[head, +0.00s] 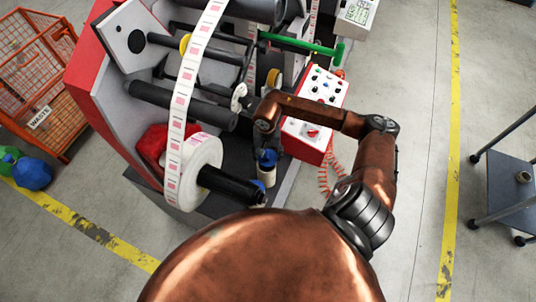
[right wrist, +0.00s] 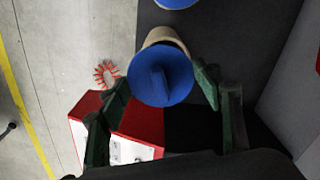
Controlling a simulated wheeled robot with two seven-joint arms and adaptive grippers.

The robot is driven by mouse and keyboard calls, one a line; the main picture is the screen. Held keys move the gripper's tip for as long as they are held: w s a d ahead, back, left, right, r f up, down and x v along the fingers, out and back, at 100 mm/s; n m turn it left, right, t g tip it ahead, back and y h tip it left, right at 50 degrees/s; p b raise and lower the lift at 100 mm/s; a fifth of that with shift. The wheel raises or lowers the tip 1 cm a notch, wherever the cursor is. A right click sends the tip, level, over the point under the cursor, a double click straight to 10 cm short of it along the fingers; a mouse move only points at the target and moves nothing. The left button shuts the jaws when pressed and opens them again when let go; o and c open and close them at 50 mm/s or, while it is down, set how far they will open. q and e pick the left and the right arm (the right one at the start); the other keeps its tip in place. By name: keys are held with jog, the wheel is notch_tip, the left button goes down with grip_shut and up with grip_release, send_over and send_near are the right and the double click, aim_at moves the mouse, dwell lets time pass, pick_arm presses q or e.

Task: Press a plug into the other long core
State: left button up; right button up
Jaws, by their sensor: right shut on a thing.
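My right gripper (right wrist: 165,88) is shut on a blue plug (right wrist: 160,82) with a raised fin across its top. In the head view the gripper (head: 267,148) points down beside the machine, its fingers small and dark. A tan core (right wrist: 164,37) is behind the plug in the right wrist view. In the head view the core (head: 265,175) is directly under the blue plug (head: 267,157). I cannot tell how deep the plug sits. A second blue plug (head: 258,184) shows below it, and also at the top edge of the wrist view (right wrist: 175,3). My left gripper is not in view.
The label roll (head: 200,165) and a black shaft (head: 232,186) are just left of the core. A red and white control box (head: 313,115) with a coiled red cord (head: 325,175) stands to the right. A cart (head: 510,185) is at the far right, with clear floor between.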

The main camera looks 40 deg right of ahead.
jog(key=shift+w+f, duration=0.9)
jog(key=shift+f, duration=0.05)
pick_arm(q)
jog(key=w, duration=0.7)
pick_arm(e)
jog(key=shift+s+f+b, duration=0.3)
jog(key=shift+s, duration=0.2)
jog(key=shift+s+f, duration=0.15)
jog(key=shift+s, duration=0.05)
jog(key=shift+w+f+b, duration=0.2)
jog(key=shift+f+b, duration=0.15)
jog(key=shift+f, duration=0.15)
jog(key=shift+w+f+b, duration=0.15)
jog(key=shift+f+b, duration=0.15)
jog(key=shift+f, duration=0.15)
jog(key=shift+s+f+b, duration=0.1)
jog(key=shift+f+b, duration=0.1)
jog(key=shift+b, duration=0.1)
jog(key=shift+s+f+b, duration=0.1)
jog(key=shift+f+b, duration=0.25)
jog(key=shift+f, duration=0.25)
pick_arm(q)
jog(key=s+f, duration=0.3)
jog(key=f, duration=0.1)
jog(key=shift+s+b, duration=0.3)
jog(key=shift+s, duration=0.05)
pick_arm(e)
jog(key=shift+f, duration=0.1)
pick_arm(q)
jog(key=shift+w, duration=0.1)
